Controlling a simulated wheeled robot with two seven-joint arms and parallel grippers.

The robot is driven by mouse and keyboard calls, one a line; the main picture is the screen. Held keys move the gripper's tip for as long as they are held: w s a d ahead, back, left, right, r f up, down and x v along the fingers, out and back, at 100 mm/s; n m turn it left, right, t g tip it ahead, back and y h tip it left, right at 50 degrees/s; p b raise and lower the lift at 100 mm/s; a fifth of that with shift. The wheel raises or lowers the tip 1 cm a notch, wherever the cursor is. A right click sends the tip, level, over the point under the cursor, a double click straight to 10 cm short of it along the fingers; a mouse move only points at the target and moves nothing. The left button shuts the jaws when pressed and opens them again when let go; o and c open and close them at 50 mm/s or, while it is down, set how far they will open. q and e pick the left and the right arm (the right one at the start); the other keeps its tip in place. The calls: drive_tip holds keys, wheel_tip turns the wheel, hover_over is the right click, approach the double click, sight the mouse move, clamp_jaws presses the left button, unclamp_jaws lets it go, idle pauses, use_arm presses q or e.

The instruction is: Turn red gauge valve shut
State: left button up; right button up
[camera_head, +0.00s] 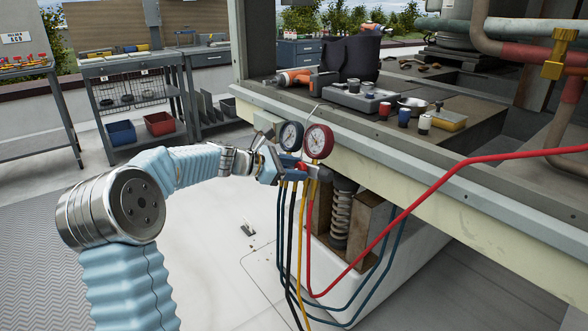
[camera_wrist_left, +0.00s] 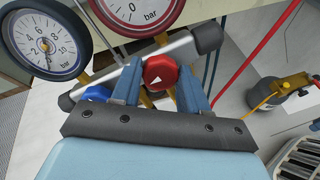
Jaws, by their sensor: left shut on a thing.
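The gauge set hangs at the edge of the roof unit, with a dark-rimmed gauge (camera_head: 291,135) and a red-rimmed gauge (camera_head: 318,142). In the left wrist view the red valve knob (camera_wrist_left: 160,72), with a white mark on its face, sits on a grey manifold bar below the red-rimmed gauge (camera_wrist_left: 138,10). My left gripper (camera_head: 273,166) is shut on the red knob, one blue finger on each side. A blue knob (camera_wrist_left: 97,93) shows left of the fingers, partly hidden by the gripper. The dark-rimmed gauge (camera_wrist_left: 46,44) is at upper left. My right gripper is not in view.
Blue, black and yellow hoses (camera_head: 291,250) hang below the gauges, and a red hose (camera_head: 430,197) runs right. The unit's ledge (camera_head: 400,158) holds a drill (camera_head: 292,78), a grey tray and small cans. Carts and bins stand at the back left.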

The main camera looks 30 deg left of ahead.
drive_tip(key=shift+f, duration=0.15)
use_arm(q)
drive_tip(key=shift+s+d+f+m+y+b, duration=0.1)
drive_tip(key=shift+m+y+b, duration=0.4)
drive_tip(key=shift+m+b, duration=3.85)
drive_tip(key=shift+d+f+m+y+b, duration=0.1)
drive_tip(key=shift+m+y+b, duration=0.4)
drive_tip(key=shift+m+b, duration=3.85)
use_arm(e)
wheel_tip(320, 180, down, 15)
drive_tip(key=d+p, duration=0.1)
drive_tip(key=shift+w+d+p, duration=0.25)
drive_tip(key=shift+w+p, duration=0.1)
use_arm(q)
drive_tip(key=shift+m, duration=0.9)
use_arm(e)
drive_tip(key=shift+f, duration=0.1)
use_arm(q)
drive_tip(key=o, duration=1.1)
drive_tip(key=shift+r, duration=0.1)
drive_tip(key=shift+c, duration=0.2)
